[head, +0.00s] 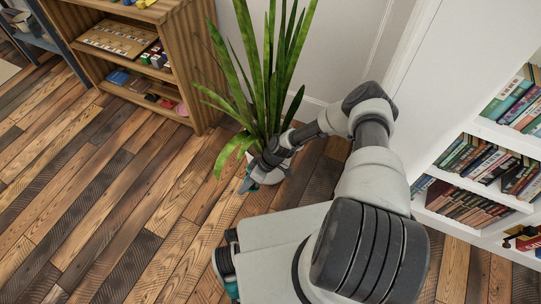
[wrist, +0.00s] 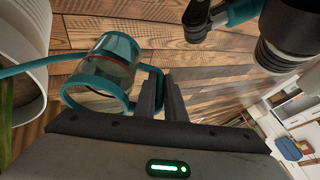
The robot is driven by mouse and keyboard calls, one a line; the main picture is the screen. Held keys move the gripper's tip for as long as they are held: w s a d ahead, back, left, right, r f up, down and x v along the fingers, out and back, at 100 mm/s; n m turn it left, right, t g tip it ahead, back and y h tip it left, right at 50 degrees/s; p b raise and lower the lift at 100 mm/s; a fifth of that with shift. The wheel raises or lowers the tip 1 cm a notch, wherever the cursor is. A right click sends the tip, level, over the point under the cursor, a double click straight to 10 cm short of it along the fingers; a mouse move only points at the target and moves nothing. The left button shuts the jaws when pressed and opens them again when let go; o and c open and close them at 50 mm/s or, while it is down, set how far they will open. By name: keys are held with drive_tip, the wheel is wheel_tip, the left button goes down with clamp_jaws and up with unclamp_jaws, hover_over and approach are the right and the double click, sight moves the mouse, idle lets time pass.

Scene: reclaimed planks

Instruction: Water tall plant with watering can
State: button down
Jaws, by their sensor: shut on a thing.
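The tall plant (head: 268,75) has long upright green leaves and stands by the wall in the head view. Its white pot (wrist: 33,38) fills the left edge of the wrist view, with some green inside. The watering can (wrist: 110,62) has a teal rim and handle and a see-through body. My gripper (wrist: 165,92) is shut on its handle. The teal spout runs left across the pot in the wrist view, and its tip is out of frame. In the head view my gripper (head: 262,165) is low beside the plant and hides much of the pot; only a little teal shows.
A wooden shelf (head: 182,60) with boxes and games stands left of the plant. A white bookcase (head: 480,200) full of books is at the right. The plank floor (head: 110,210) is clear at the left and front.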

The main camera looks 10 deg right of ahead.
drive_tip(key=shift+w+d+r+g+y+b, duration=0.15)
drive_tip(key=shift+w+d+r+b, duration=0.05)
drive_tip(key=shift+r, duration=0.15)
drive_tip(key=shift+w+d+r+g+y+b, duration=0.15)
drive_tip(key=shift+w+r, duration=0.05)
drive_tip(key=shift+r, duration=0.15)
idle(1.0)
drive_tip(key=shift+w+d+r+m+g+y, duration=0.1)
drive_tip(key=shift+w+d+r+g+y, duration=0.1)
drive_tip(key=shift+r, duration=0.3)
drive_tip(key=shift+w+d+r+m+g+y, duration=0.1)
drive_tip(key=shift+w+d+r+y, duration=0.1)
drive_tip(key=shift+r, duration=0.35)
drive_tip(key=shift+w+d+r+m+g+y, duration=0.1)
drive_tip(key=shift+w+d+r, duration=0.1)
drive_tip(key=shift+r, duration=0.3)
idle(1.4)
